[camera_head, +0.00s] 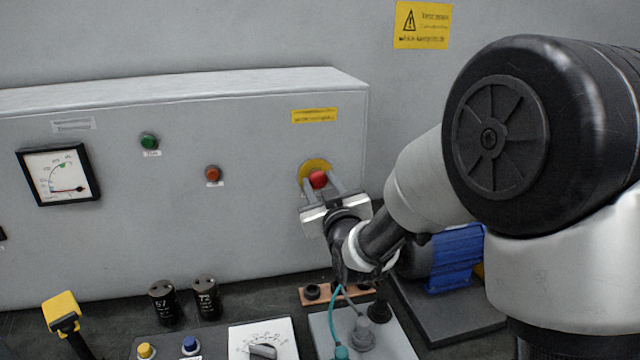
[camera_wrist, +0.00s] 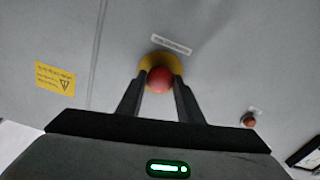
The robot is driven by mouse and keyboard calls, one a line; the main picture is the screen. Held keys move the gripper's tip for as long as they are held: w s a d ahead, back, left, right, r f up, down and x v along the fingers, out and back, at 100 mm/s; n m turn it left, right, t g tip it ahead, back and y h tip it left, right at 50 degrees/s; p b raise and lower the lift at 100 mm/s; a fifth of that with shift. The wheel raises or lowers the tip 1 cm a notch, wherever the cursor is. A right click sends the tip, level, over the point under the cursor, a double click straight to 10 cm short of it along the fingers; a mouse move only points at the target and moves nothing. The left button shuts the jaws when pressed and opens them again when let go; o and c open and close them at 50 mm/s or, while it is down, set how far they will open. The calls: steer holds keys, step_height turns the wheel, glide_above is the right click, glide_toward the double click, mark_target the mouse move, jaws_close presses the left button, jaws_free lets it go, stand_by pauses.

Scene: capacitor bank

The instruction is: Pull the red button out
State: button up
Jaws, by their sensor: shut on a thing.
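The red button (camera_head: 318,179) is a round mushroom head on a yellow disc, on the front of the grey cabinet below a yellow label. In the wrist view the red button (camera_wrist: 160,79) sits between the tips of both fingers, with the yellow disc behind it. My gripper (camera_head: 319,183) reaches to the cabinet front from the lower right, its two fingers on either side of the button. It is shut on the red button. Whether the button stands further out than its rest position cannot be told.
A green lamp (camera_head: 149,142), a small orange-red button (camera_head: 212,173) and a dial meter (camera_head: 58,174) are on the same cabinet front. Below stand two black capacitors (camera_head: 162,302), a yellow-headed tool (camera_head: 61,308) and a panel with a rotary knob (camera_head: 263,351).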

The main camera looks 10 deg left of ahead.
jaws_close()
steer(key=shift+s+d+f+b, duration=0.2)
steer(key=shift+s+b, duration=0.25)
steer(key=shift+b, duration=0.25)
steer(key=shift+s+d+b, duration=0.2)
steer(key=shift+s+b, duration=0.1)
steer(key=shift+s, duration=0.1)
steer(key=shift+r, duration=0.1)
steer(key=o, duration=0.6)
jaws_free()
steer(key=shift+o, duration=0.2)
steer(key=shift+s+d, duration=0.1)
steer(key=shift+s, duration=0.05)
